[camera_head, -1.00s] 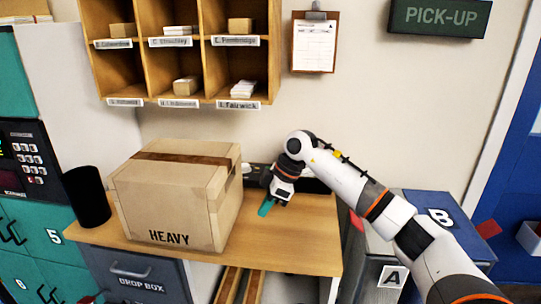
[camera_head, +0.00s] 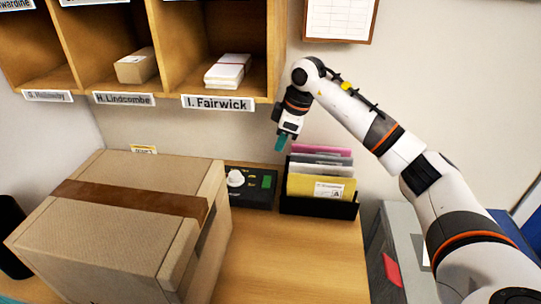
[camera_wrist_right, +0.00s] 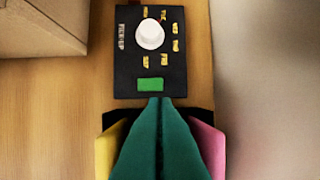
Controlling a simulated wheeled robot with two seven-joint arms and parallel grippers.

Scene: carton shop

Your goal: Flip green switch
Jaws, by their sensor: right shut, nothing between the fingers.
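A black control panel (camera_head: 247,198) lies on the wooden desk against the wall, with a white knob (camera_head: 235,178) and a green switch (camera_head: 267,181) at its right end. In the right wrist view the green switch (camera_wrist_right: 150,84) sits at the panel's near end, just beyond my fingertips. The knob (camera_wrist_right: 150,34) is farther away, with small yellow labels around it. My right gripper (camera_head: 281,143) is shut and empty. It hangs above the panel's right end and the file holder, apart from the switch. Its green fingers also show in the right wrist view (camera_wrist_right: 159,102). My left gripper is out of view.
A black file holder (camera_head: 320,207) with coloured folders stands right of the panel. A large taped carton (camera_head: 125,220) stands close on the left. Wooden pigeonholes (camera_head: 180,97) hang above. The desk front (camera_head: 290,265) is clear.

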